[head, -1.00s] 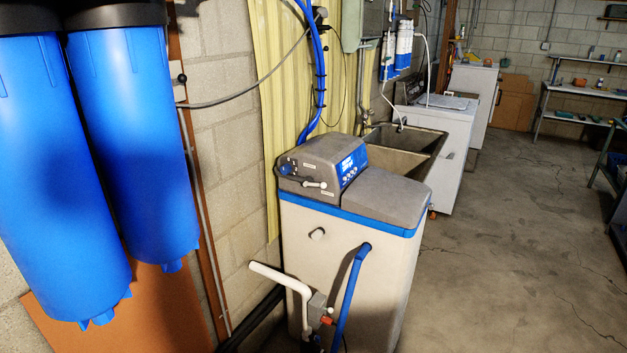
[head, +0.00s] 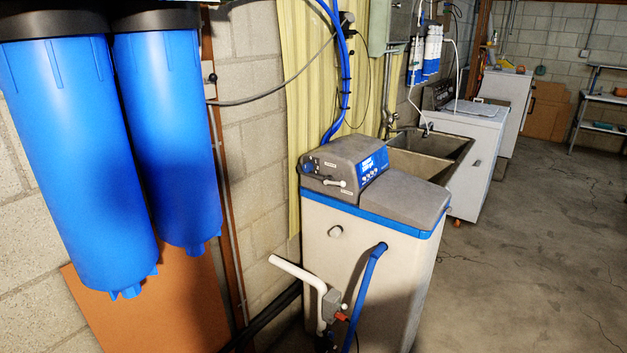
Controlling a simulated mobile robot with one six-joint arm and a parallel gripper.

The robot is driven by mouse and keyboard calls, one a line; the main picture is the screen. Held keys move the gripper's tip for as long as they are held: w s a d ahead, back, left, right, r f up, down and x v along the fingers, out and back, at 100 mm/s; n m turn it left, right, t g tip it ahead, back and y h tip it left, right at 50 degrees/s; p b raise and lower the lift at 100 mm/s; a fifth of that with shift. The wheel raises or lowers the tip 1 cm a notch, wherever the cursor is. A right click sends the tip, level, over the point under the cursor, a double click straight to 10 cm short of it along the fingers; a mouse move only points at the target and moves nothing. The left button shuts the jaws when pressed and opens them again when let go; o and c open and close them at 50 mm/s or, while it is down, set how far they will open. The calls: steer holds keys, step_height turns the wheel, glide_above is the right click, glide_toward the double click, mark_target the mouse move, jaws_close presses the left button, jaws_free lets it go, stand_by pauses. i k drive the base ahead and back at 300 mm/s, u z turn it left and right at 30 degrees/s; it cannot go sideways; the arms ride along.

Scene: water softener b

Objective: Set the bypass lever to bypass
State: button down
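The water softener (head: 370,265) is a pale cabinet with a blue band and a grey top, standing by the block wall. Its grey control head (head: 345,150) has a blue panel on its right face. Below, a grey valve block (head: 331,303) with a red-orange part (head: 342,317) joins a white pipe and a blue pipe. I cannot tell which part is the bypass lever. My gripper is not in view.
Two large blue filter housings (head: 165,140) hang close at the left. A white pipe (head: 297,270) juts out in front of the softener. A sink (head: 430,150) and a white washer (head: 482,140) stand behind it. The concrete floor at the right (head: 540,250) is clear.

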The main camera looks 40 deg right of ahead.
mark_target(342, 183)
steer(key=u, duration=4.6)
steer(key=i, duration=0.1)
steer(key=z, duration=3.15)
steer(key=k, duration=0.9)
steer(key=z, duration=0.6)
steer(key=i, duration=0.55)
steer(key=u, duration=0.15)
